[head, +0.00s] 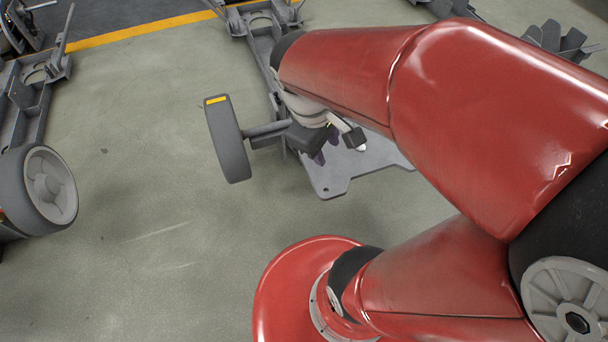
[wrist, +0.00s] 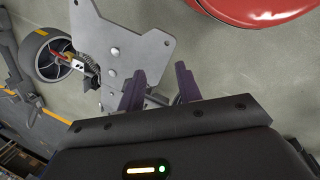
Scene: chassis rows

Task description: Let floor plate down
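The floor plate (head: 335,182) is a flat grey sheet with holes and cut corners. In the head view it shows below my wrist, beside the chassis wheel (head: 228,140); my arm hides part of it. In the wrist view the plate (wrist: 135,45) fills the upper left, running down behind one finger. My gripper (wrist: 160,84) has its two dark purple fingers apart, with a gap between them and no plate clearly clamped. In the head view my gripper (head: 320,157) is mostly hidden by the wrist. I cannot tell whether the fingers touch the plate, or its height above the floor.
A grey chassis frame (head: 262,42) runs up from the plate. Another chassis (head: 28,95) with a wheel (head: 45,190) stands at the left. A yellow floor line (head: 140,33) crosses the back. Open concrete floor (head: 150,225) lies between the chassis rows.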

